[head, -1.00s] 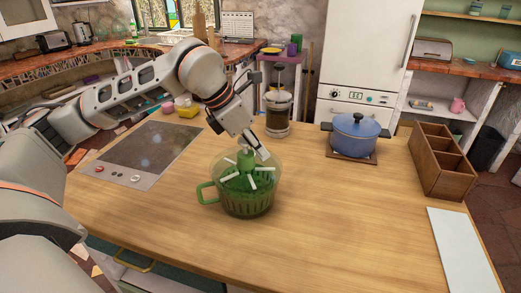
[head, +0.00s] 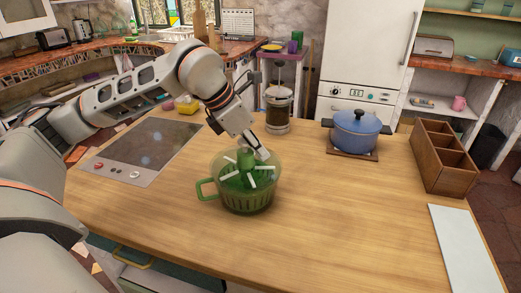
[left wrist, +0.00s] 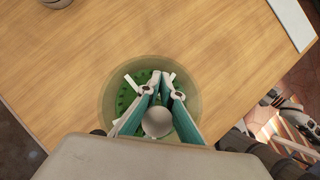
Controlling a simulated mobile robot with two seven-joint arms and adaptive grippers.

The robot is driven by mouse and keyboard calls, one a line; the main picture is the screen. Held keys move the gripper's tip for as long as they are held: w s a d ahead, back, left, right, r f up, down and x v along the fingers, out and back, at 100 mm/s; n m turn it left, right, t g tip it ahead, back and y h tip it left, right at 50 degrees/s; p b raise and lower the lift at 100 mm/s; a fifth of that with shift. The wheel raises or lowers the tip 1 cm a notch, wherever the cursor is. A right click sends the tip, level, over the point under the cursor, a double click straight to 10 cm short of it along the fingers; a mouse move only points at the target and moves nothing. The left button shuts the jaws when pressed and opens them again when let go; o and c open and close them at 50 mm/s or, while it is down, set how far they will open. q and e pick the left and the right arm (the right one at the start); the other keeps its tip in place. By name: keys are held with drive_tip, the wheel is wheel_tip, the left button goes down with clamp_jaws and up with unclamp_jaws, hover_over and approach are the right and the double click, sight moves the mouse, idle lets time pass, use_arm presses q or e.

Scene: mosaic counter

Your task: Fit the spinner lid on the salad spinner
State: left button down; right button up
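The salad spinner (head: 238,202) is a see-through green bowl with a handle on its left, standing on the wooden counter. A green knob-like centre (head: 245,158) with white spokes shows at its top; I cannot tell how the spinner lid sits against the rim. My left gripper (head: 262,153) is right over the spinner, just right of the green centre. In the left wrist view its teal-padded fingers (left wrist: 164,92) are apart, with a pale round knob (left wrist: 157,122) between them; contact is unclear. The bowl rim (left wrist: 108,98) surrounds them there.
A French press (head: 278,107) stands behind the spinner. A blue pot (head: 355,130) on a wooden board is to its right, with a divided wooden box (head: 445,158) and a white board (head: 462,250) farther right. A cooktop (head: 142,152) lies left. The front counter is clear.

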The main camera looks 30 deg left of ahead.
sight(237, 166)
use_arm(q)
drive_tip(key=c, duration=2.2)
unclamp_jaws()
drive_tip(key=v, duration=1.2)
